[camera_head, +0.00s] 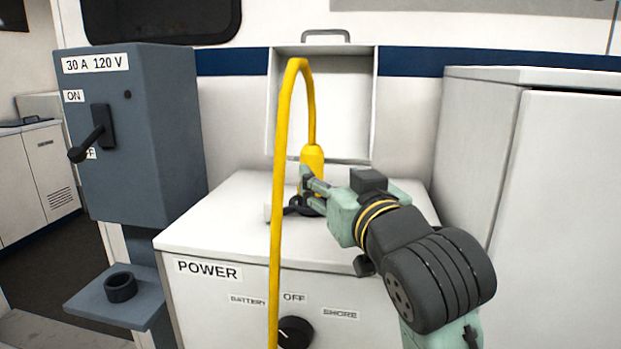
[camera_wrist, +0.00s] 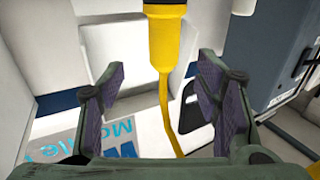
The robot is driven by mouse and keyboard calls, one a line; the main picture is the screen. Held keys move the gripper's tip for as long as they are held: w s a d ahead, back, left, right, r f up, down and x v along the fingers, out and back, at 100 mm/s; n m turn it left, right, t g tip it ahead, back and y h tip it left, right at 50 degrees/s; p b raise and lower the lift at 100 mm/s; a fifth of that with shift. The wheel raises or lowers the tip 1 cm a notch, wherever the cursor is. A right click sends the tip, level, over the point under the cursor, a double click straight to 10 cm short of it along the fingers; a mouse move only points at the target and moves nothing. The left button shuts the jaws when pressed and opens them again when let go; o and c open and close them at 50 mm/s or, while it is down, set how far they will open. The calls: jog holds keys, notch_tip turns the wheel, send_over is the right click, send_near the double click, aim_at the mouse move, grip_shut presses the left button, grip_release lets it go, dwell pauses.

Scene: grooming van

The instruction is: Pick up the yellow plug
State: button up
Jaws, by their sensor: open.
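The yellow plug (camera_head: 312,158) stands upright over the top of the white POWER cabinet, with its yellow cable (camera_head: 276,200) looping up from it and down across the cabinet front. My gripper (camera_head: 306,188) is at the plug's lower part and partly hides it, along with a dark round piece beneath. In the wrist view the yellow plug (camera_wrist: 165,38) is at the top centre. There my gripper (camera_wrist: 161,80) has its two purple-padded fingers wide apart, one on each side of the plug and cable line. A gap shows on both sides; neither pad visibly touches the plug.
The white POWER cabinet (camera_head: 200,258) has a raised lid (camera_head: 350,110) behind the plug and a black knob (camera_head: 295,332) in front. A grey switch box (camera_head: 175,150) with a lever stands left, above a shelf with a dark ring (camera_head: 120,287). A white cabinet (camera_head: 570,200) stands right.

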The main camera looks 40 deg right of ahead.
aim_at(315, 166)
jog(key=x, duration=0.4)
jog(key=shift+w+p, duration=0.2)
jog(key=shift+p, duration=0.1)
jog(key=p+x, duration=0.1)
jog(key=x, duration=0.4)
jog(key=shift+w+a, duration=0.15)
jog(key=shift+w, duration=0.05)
grip_shut()
